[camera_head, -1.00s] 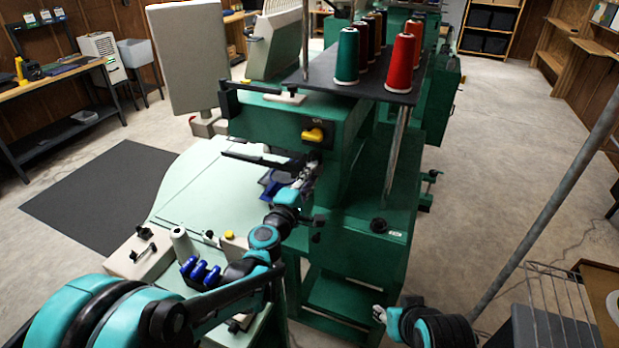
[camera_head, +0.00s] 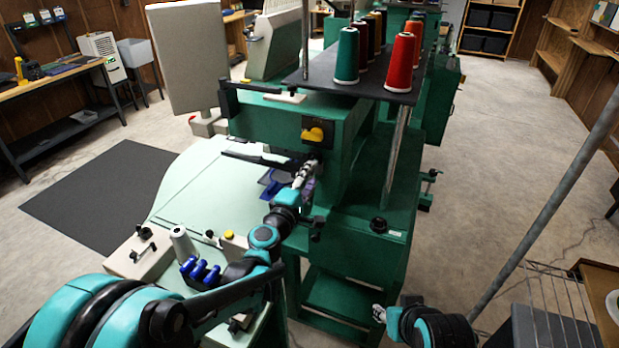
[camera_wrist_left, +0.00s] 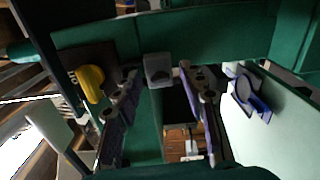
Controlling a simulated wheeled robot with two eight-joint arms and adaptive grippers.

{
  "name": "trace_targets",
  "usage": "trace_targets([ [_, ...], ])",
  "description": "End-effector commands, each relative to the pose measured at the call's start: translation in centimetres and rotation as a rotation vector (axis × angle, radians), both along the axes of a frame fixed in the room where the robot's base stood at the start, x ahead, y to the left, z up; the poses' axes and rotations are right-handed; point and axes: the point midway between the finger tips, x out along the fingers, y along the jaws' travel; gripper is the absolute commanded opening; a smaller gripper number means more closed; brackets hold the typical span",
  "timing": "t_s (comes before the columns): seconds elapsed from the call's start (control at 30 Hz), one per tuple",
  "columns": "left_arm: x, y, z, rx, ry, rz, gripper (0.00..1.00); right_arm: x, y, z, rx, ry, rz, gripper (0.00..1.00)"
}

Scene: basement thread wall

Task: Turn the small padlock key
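I cannot make out a padlock key for certain. A small grey block (camera_wrist_left: 158,69) sits on the green machine, between and beyond my left fingertips in the left wrist view. A yellow knob (camera_head: 313,134) on a dark plate is on the machine's front; it also shows in the left wrist view (camera_wrist_left: 91,83), left of the fingers. My left gripper (camera_head: 306,176) is below the knob, close to the machine. In the wrist view its fingers (camera_wrist_left: 158,85) are apart with nothing clearly held. My right gripper (camera_head: 379,313) is low at the bottom; its opening is unclear.
The pale machine table (camera_head: 195,195) extends left, with a white cone (camera_head: 182,243) and blue parts (camera_head: 199,271) near its front. Thread cones (camera_head: 347,56) stand on the dark rack above. Floor right is open.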

Motion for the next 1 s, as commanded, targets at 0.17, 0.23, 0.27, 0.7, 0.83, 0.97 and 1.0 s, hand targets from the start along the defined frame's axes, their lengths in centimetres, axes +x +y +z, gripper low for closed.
trace_targets([
  [0.17,-0.3,0.2,0.0,0.000,0.000,0.001,0.41,0.0,0.0,0.0,0.000,0.000,0.000,0.41],
  [0.23,-0.9,0.4,0.0,0.000,0.000,0.001,0.41,0.0,0.0,0.0,0.000,0.000,0.000,0.41],
  [0.27,-1.3,0.6,0.0,0.000,0.000,0.001,0.41,0.0,0.0,0.0,0.000,0.000,0.000,0.41],
  [0.7,-6.9,2.9,0.0,0.000,0.000,0.000,0.41,0.0,0.0,0.0,0.000,0.000,0.000,0.41],
  [0.83,-7.4,3.1,0.0,0.000,0.000,0.000,0.41,0.0,0.0,0.0,0.000,0.000,0.000,0.41],
  [0.97,-7.4,3.1,0.0,0.000,0.000,0.000,0.41,0.0,0.0,0.0,0.000,0.000,0.000,0.41],
  [1.0,-7.4,3.1,0.0,0.000,0.000,0.000,0.41,0.0,0.0,0.0,0.000,0.000,0.000,0.41],
])
